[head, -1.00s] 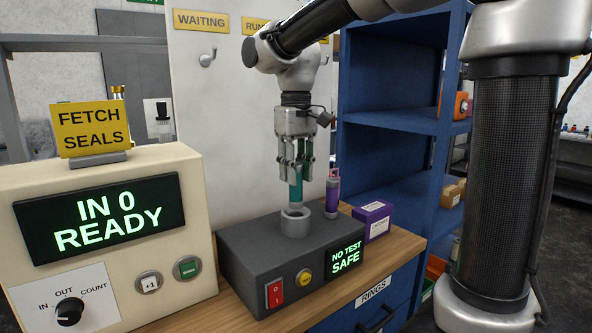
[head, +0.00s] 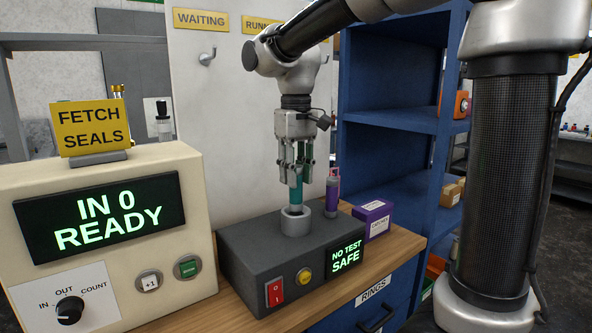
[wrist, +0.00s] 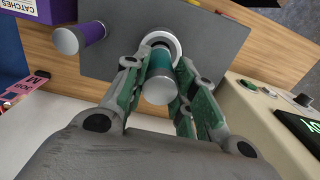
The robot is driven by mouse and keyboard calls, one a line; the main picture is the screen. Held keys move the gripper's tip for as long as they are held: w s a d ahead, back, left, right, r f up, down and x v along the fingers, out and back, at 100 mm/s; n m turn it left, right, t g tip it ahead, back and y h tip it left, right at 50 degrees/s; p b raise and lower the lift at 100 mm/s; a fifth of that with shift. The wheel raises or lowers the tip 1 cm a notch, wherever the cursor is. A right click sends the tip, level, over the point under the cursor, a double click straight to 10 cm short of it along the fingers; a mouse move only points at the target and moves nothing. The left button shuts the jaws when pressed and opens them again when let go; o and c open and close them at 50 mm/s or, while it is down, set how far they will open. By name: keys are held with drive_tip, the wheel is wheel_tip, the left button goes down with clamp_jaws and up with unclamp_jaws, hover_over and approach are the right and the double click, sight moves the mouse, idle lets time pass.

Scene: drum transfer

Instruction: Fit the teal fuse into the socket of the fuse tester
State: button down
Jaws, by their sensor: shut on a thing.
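My gripper (head: 296,178) is shut on the teal fuse (head: 296,194), which hangs upright with its silver lower cap at the mouth of the socket. The socket (head: 294,222) is a light grey ring on top of the dark grey fuse tester (head: 238,243). In the wrist view the fuse (wrist: 159,66) is between the fingers, and the socket ring (wrist: 165,40) shows just beyond it. The fuse hides part of the opening, so I cannot tell how deep its tip is. The tester's screen reads "NO TEST SAFE".
A purple fuse (head: 332,190) stands upright on the tester, right of my gripper. A purple box (head: 373,220) sits on the wooden bench to the right. A cream counter unit (head: 110,240) stands to the left. A blue shelf (head: 395,120) rises behind on the right.

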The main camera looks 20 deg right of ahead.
sight(296, 193)
drive_tip(key=shift+f, duration=2.6)
drive_tip(key=c, duration=1.1)
unclamp_jaws()
drive_tip(key=shift+r, duration=0.1)
wheel_tip(296, 193, up, 12)
drive_tip(key=shift+f, duration=0.1)
